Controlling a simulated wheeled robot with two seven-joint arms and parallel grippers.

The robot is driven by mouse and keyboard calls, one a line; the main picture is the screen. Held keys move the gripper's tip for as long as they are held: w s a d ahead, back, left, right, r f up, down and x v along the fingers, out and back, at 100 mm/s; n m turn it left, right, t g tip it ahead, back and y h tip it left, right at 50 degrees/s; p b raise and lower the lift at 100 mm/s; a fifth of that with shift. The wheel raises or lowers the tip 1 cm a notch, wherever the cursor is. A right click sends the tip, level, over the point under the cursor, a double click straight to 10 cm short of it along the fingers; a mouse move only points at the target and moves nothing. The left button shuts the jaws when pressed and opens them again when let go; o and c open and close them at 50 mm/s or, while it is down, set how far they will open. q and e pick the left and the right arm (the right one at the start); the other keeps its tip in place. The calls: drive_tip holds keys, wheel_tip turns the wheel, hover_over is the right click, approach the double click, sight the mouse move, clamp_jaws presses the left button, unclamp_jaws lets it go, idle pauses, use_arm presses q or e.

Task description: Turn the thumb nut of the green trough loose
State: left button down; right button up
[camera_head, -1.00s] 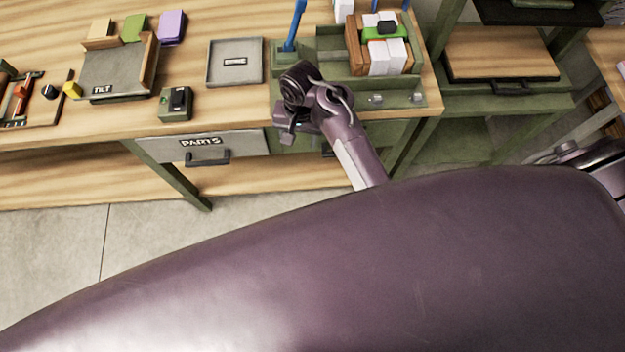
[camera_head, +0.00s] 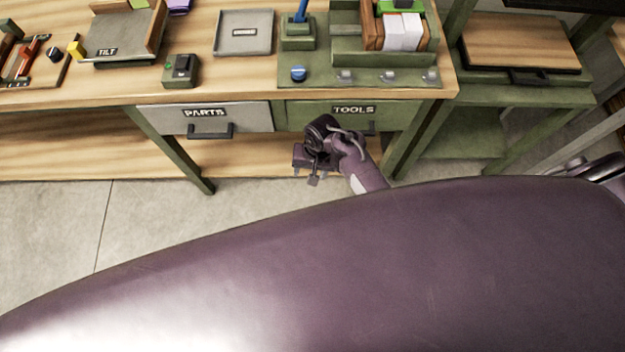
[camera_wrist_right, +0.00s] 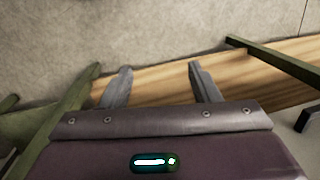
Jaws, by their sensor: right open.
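The green trough fixture (camera_head: 362,60) stands on the right end of the workbench. On its front ledge are a blue round knob (camera_head: 298,73) at the left and silver knobs (camera_head: 388,76) to its right; which one is the thumb nut I cannot tell for certain. My right gripper (camera_head: 312,173) is below the bench top, in front of the TOOLS drawer's lower edge, apart from the trough. In the right wrist view its two fingers (camera_wrist_right: 160,83) are spread with nothing between them. My left gripper is not in view.
The bench front edge and the PARTS drawer (camera_head: 165,118) and TOOLS drawer (camera_head: 305,113) with handles are above my right gripper. A wooden lower shelf (camera_head: 245,160) is behind it. A grey tray (camera_head: 244,50) and a small switch box (camera_head: 181,70) stand left of the trough.

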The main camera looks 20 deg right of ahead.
drive_tip(key=f, duration=0.1)
drive_tip(key=s+f, duration=0.1)
drive_tip(key=shift+f, duration=0.3)
drive_tip(key=shift+s, duration=0.1)
idle(0.3)
drive_tip(key=s+d+f+n+b, duration=0.1)
drive_tip(key=s+d+f, duration=0.1)
drive_tip(key=s+f, duration=0.6)
drive_tip(key=s+d+f+n+b, duration=0.2)
drive_tip(key=s+f, duration=0.4)
drive_tip(key=f, duration=0.3)
drive_tip(key=s+d+f+n, duration=0.1)
drive_tip(key=s+d+f, duration=0.1)
drive_tip(key=s, duration=0.3)
drive_tip(key=s+d+f+n+h, duration=0.1)
drive_tip(key=s+d+f, duration=0.2)
drive_tip(key=s+f, duration=0.1)
drive_tip(key=s+d+f+n+t+b, duration=0.1)
drive_tip(key=s+d+f, duration=0.2)
drive_tip(key=s, duration=0.4)
drive_tip(key=shift+d+h, duration=0.25)
drive_tip(key=shift+h, duration=0.15)
